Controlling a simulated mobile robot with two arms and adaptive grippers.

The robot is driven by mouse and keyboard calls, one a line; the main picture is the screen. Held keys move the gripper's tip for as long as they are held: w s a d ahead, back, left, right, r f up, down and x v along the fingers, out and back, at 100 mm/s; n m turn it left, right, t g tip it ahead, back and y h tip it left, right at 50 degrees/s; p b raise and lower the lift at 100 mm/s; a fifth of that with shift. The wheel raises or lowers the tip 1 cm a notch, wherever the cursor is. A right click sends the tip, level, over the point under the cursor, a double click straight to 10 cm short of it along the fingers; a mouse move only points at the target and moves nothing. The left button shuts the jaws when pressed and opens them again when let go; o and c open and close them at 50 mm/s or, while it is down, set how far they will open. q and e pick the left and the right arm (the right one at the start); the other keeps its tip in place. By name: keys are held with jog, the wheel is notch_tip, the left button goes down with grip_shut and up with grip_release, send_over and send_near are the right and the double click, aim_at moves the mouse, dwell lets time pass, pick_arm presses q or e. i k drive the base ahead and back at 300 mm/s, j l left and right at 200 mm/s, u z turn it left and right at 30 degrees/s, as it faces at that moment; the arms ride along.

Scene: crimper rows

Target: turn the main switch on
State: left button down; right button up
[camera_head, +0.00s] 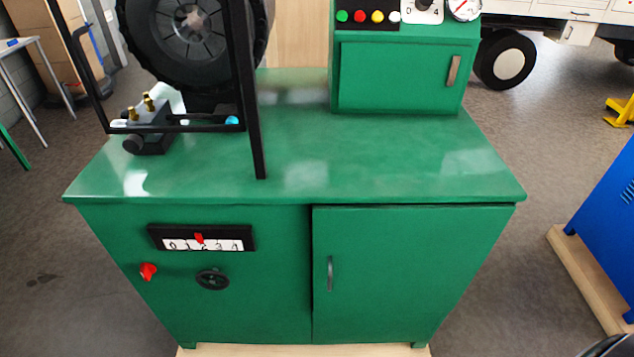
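A small red rotary knob (148,271), which looks like the main switch, sits on the lower left of the green machine's front panel. It is small in view, and I cannot tell whether it stands at on or off. To its right is a black handwheel (212,280). Above them is a black-framed scale (202,239) with numbers and a red pointer near its middle. Neither gripper shows clearly; a dark piece at the bottom right corner may be part of my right arm.
The green machine cabinet (400,165) has a closed door (400,290) at right. A black frame and wheel (195,30) stand on its top left. A control box (400,75) with coloured buttons stands at the back. A blue cabinet (605,230) is at right. Floor is open at left.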

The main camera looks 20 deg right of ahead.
aim_at(147, 268)
jog(key=l+u, duration=0.1)
jog(key=l, duration=0.4)
jog(key=l+u, duration=0.1)
jog(key=l, duration=0.45)
jog(key=l+u, duration=0.1)
jog(key=l, duration=0.4)
jog(key=l+u, duration=0.15)
jog(key=l, duration=0.35)
jog(key=k+l+u, duration=0.1)
jog(key=l, duration=0.4)
jog(key=k+l+u, duration=0.1)
jog(key=l, duration=0.4)
jog(key=k+l+u, duration=0.1)
jog(key=l, duration=0.4)
jog(key=k+l+u, duration=0.1)
jog(key=l, duration=0.4)
jog(key=j, duration=0.65)
jog(key=k+j, duration=0.1)
jog(key=j, duration=0.55)
jog(key=i+j, duration=0.2)
jog(key=j, duration=0.2)
jog(key=i+j, duration=0.2)
jog(key=j, duration=0.15)
jog(key=i+j, duration=0.2)
jog(key=j, duration=0.2)
jog(key=i+j, duration=0.2)
jog(key=j, duration=0.2)
jog(key=i+j, duration=0.25)
jog(key=j, duration=0.1)
